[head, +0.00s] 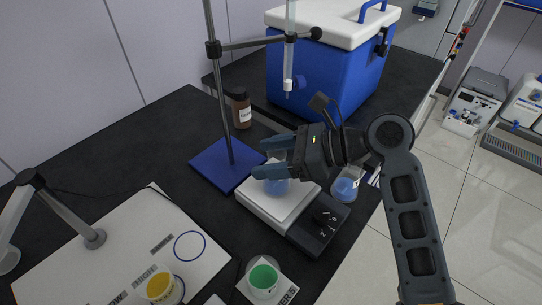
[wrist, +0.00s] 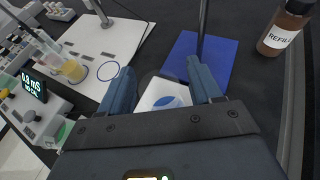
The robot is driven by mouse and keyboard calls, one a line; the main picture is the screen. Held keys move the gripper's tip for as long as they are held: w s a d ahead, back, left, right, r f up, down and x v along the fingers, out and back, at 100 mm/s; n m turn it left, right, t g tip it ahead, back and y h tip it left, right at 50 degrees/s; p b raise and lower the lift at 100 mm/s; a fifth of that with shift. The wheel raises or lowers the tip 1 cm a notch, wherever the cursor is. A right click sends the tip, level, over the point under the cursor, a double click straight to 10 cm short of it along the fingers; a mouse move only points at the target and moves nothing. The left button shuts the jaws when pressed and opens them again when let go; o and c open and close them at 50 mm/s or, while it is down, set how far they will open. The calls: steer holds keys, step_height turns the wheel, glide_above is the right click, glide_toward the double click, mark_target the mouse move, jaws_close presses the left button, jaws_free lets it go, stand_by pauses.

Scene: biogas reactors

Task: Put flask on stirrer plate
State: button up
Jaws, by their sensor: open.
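The stirrer's dark control end with a knob faces the lower right. I cannot tell whether a finger touches the glass.
A second vessel of blue liquid (head: 345,190) stands right of the stirrer. A stand with a blue base (head: 222,166) and a clamped glass tube rises behind the plate. A brown bottle (head: 241,110), a blue cooler (head: 325,75), a yellow cup (head: 160,287) and a green cup (head: 263,280) are around it.

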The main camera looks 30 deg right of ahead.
steer(key=v, duration=1.2)
